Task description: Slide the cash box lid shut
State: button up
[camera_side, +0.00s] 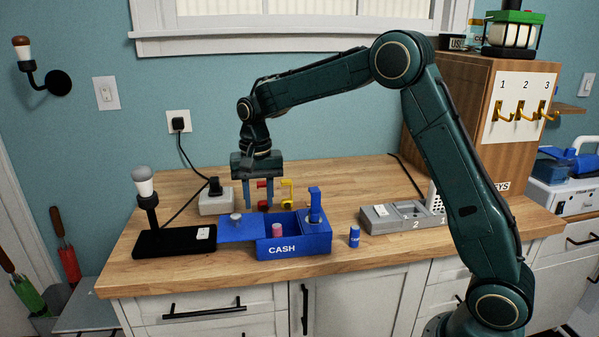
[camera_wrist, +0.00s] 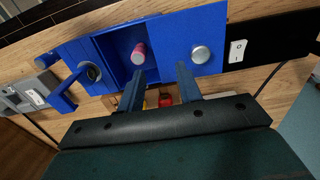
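The blue cash box (camera_side: 285,252) stands on the counter, marked CASH. Its flat blue lid (camera_side: 252,234) sticks out to the left, leaving a compartment open. A grey round knob (camera_side: 236,216) stands on the lid. In the wrist view the lid (camera_wrist: 205,22) and knob (camera_wrist: 200,55) are at the upper right. A pink cylinder (camera_side: 278,230) is in the open compartment; it also shows in the wrist view (camera_wrist: 138,54). My gripper (camera_side: 259,207) is open, fingers down, apparently behind the box. In the wrist view its fingertips (camera_wrist: 157,72) are spread, empty, and apart from the knob.
A blue upright piece (camera_side: 315,206) rises at the box's right end. Red and yellow pieces (camera_side: 287,192) stand behind the box, near my fingers. A black lamp base (camera_side: 172,243) is left, a small blue cylinder (camera_side: 354,237) and a grey numbered tray (camera_side: 400,217) right.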

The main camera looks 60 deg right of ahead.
aim_at(236, 215)
jog(key=shift+s+d, duration=1)
jog(key=shift+w+a, duration=2.95)
jog(key=shift+w, duration=0.1)
jog(key=shift+f, duration=1.5)
grip_shut()
jog(key=shift+s+d, duration=3.05)
jog(key=shift+s, duration=0.05)
grip_release()
